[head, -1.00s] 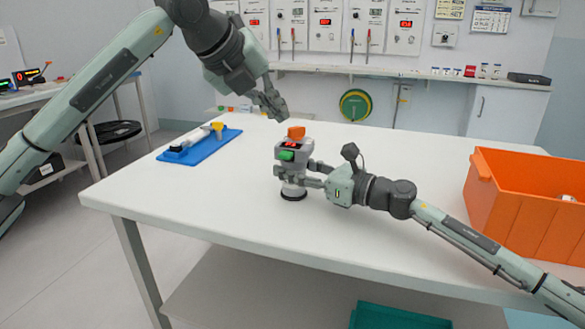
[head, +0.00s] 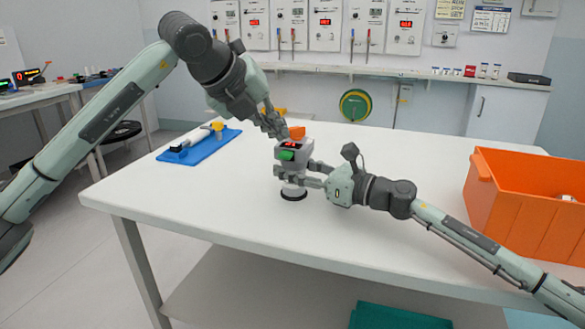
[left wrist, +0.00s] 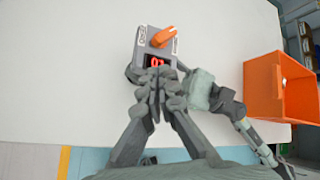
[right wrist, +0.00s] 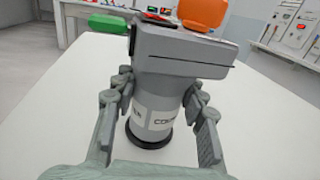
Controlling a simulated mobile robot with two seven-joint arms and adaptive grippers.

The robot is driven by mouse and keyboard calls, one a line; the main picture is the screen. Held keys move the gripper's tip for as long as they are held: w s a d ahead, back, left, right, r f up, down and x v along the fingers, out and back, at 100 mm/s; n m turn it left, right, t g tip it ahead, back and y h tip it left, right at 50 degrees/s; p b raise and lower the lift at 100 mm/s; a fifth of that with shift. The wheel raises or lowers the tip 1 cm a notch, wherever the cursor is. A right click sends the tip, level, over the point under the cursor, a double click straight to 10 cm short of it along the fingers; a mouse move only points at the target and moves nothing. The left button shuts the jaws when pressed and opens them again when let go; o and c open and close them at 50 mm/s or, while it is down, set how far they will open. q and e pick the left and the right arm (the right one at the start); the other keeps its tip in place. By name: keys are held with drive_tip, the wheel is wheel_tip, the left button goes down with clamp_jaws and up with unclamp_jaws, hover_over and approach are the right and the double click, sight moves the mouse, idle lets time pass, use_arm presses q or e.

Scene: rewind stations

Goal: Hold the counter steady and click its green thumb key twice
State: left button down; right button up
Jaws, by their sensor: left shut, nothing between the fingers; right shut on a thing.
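The counter is a grey head on a round post with a dark foot, upright on the table; its body shows in the right wrist view (right wrist: 180,52). Its green thumb key (head: 285,155) sticks out at the left and shows in the right wrist view (right wrist: 108,23); my fingers hide it in the left wrist view. An orange knob (right wrist: 203,14) tops it, and a red display (left wrist: 156,61) shows digits too small to read surely. My right gripper (right wrist: 155,110) is shut around the post. My left gripper (head: 281,136) is shut and empty, just above the key side; contact is unclear.
The white table (head: 215,205) is clear around the counter. A blue tray (head: 205,148) with tools lies at the left. An orange bin (head: 520,210) stands at the right, behind my right forearm. A wall shelf (head: 400,73) runs along the back.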

sight(285, 151)
use_arm(q)
drive_tip(key=shift+f, duration=1.15)
idle(0.6)
drive_tip(key=shift+f, duration=0.45)
drive_tip(key=shift+r, duration=3.45)
